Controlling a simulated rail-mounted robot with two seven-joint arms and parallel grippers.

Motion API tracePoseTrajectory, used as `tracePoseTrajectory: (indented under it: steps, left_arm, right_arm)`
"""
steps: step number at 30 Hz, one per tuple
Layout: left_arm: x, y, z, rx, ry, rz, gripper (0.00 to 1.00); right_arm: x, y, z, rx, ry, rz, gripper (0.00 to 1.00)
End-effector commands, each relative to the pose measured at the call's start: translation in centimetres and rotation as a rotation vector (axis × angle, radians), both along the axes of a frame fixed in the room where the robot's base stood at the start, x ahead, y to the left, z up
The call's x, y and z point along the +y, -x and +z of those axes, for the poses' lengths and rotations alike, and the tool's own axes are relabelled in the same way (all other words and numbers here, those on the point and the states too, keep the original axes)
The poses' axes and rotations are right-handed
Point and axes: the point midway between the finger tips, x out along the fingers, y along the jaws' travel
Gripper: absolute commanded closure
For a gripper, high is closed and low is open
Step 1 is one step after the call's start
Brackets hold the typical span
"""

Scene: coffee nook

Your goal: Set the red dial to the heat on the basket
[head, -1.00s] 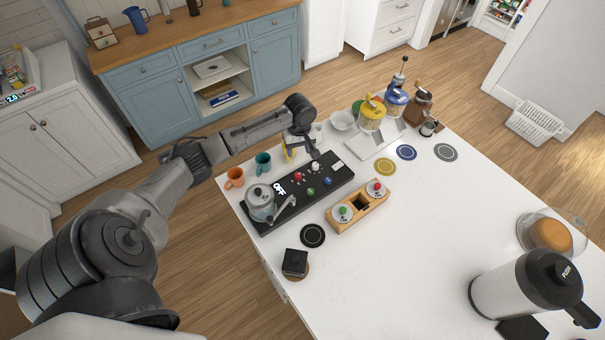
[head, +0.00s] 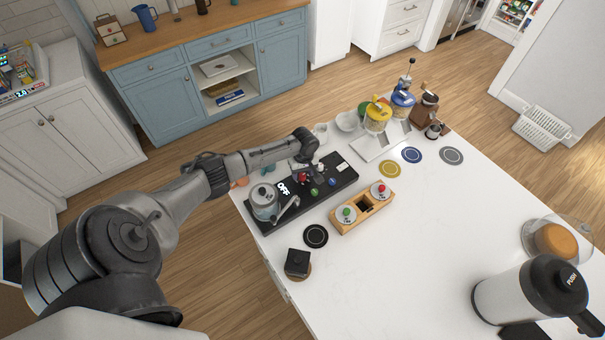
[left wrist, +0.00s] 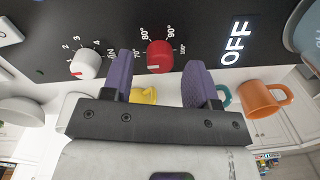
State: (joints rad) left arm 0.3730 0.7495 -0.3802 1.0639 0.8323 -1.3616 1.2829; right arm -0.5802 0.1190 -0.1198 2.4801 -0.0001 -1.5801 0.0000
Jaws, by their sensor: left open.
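The red dial (left wrist: 160,56) is on the black panel (left wrist: 200,20). Temperature marks from 70° to 100° ring it, and its white pointer mark faces down in the left wrist view, away from those numbers. The panel's display (left wrist: 236,42) reads OFF. My left gripper (left wrist: 158,72) is open, its purple fingers on either side of the dial; I cannot tell if they touch it. In the head view the left gripper (head: 308,162) is over the back of the panel. A white basket (head: 541,127) is on the floor at the right; I can read no heat on it. My right gripper is out of view.
A white dial (left wrist: 85,64) is beside the red one. A kettle (head: 264,201) stands at the panel's left end. An orange mug (left wrist: 262,99) is behind the panel. A wooden holder (head: 376,216) stands in front. The table's front middle is clear.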

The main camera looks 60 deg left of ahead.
Motion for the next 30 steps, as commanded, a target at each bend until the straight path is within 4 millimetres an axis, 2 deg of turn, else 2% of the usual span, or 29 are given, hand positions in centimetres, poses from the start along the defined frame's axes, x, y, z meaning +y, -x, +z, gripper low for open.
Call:
tracePoseTrajectory:
  steps: [6, 15, 30]
  left_arm:
    - [-0.04, -0.01, -1.00, -0.001, -0.001, -0.001, 0.46]
    - [-0.03, 0.01, -1.08, 0.000, -0.001, -0.001, 0.46]
    - [-0.01, 0.03, -1.07, 0.000, -0.001, -0.001, 0.94]
  right_arm:
    - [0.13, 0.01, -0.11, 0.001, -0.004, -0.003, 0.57]
    - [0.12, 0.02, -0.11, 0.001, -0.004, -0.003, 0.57]
    - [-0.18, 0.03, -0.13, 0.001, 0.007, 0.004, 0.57]
